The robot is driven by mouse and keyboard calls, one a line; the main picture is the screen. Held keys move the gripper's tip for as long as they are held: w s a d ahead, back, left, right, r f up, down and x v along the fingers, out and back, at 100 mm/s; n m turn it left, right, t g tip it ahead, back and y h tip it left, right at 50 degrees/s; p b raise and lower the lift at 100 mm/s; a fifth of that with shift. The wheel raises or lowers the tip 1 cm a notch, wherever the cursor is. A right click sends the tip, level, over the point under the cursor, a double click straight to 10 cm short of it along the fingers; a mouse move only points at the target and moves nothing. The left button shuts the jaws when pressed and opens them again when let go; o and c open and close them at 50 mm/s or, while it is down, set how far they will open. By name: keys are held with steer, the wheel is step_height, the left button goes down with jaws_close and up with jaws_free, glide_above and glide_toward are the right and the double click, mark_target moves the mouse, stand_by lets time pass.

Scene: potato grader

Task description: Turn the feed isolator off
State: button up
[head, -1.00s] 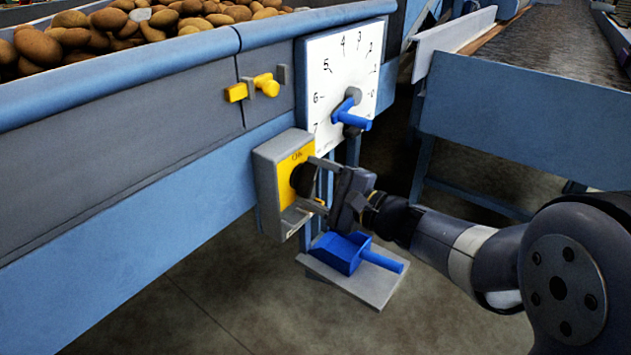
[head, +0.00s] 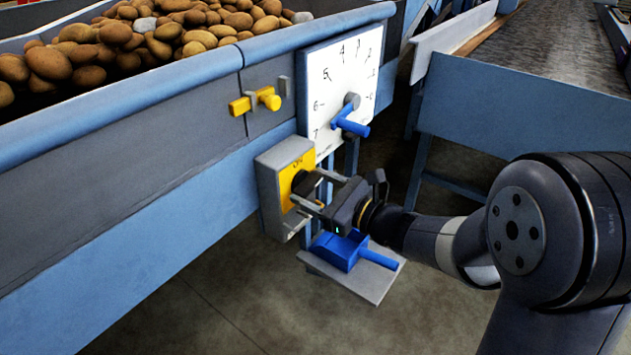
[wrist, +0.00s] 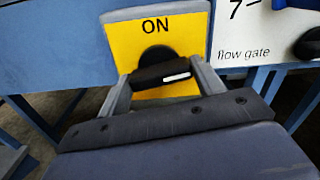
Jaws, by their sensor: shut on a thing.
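The feed isolator (head: 270,180) is a grey box with a yellow plate marked ON, mounted low on the blue machine side. Its yellow plate (wrist: 188,38) shows in the wrist view with ON at the top. The black knob (wrist: 150,76) lies roughly crosswise, and its white mark is to the right of its middle. My gripper (head: 306,186) is shut on the knob, with one finger at each end. The lower part of the plate is hidden behind my gripper in the wrist view.
A numbered white flow gate dial (head: 335,75) with a blue lever (head: 350,124) is just above right. A yellow latch (head: 256,102) sits above left. A blue pedal (head: 340,250) on a grey plate is below. Potatoes (head: 150,40) fill the hopper.

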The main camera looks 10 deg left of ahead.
steer(key=shift+m+p, duration=0.6)
steer(key=shift+m, duration=0.4)
steer(key=o, duration=1)
steer(key=shift+d, duration=0.1)
steer(key=p+v, duration=0.1)
steer(key=v, duration=0.9)
steer(key=shift+s+d+p, duration=0.1)
steer(key=shift+d+p, duration=0.2)
steer(key=shift+p, duration=0.05)
